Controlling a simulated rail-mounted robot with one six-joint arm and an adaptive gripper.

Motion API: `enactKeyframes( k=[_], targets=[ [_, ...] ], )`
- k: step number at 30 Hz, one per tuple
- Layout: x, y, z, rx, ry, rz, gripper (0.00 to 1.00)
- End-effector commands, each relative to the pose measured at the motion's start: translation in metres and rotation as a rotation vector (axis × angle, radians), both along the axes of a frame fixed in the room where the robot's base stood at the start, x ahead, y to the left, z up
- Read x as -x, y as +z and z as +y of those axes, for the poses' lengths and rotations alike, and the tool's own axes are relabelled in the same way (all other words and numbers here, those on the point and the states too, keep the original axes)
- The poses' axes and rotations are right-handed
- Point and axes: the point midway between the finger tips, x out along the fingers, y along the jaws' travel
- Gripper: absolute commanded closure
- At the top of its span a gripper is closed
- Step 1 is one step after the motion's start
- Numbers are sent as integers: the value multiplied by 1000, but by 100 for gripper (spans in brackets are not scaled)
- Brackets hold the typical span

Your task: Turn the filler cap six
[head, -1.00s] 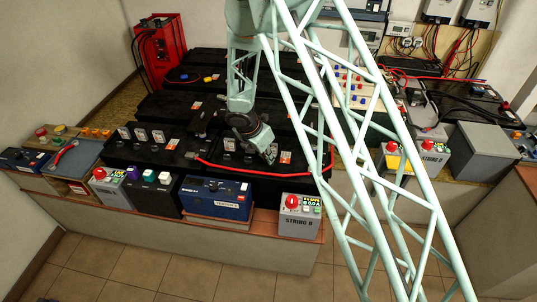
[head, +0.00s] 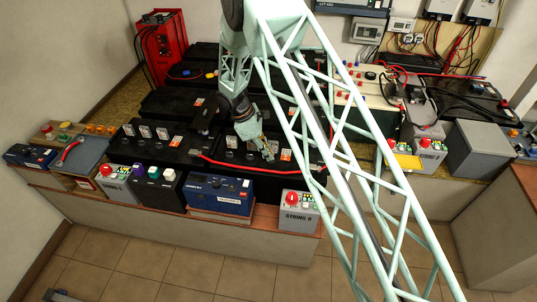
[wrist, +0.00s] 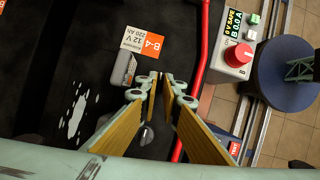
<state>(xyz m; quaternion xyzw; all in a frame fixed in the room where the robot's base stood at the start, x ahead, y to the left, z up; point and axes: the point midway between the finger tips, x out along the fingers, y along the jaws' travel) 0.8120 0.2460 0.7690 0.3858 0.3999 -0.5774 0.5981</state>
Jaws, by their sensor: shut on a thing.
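A dark, shiny rounded part (wrist: 147,135) shows between the fingers. A grey block (wrist: 123,69) lies just left of the fingertips.
A red cable (head: 235,167) runs along the battery's front edge. On the ledge in front stand a blue battery (head: 220,194) and a grey STRING B box (head: 300,212) with a red knob. White splatter (wrist: 77,115) marks the battery top. More batteries stand behind.

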Motion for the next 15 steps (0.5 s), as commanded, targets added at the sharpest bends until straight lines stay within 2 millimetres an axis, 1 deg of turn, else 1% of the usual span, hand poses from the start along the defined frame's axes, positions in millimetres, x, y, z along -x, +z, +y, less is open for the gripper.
enactKeyframes(
  k=[6, 15],
  targets=[
    [-2, -1, -1, 0, -118, 0, 100],
    [-2, 0, -1, 1, -174, 0, 100]
  ],
)
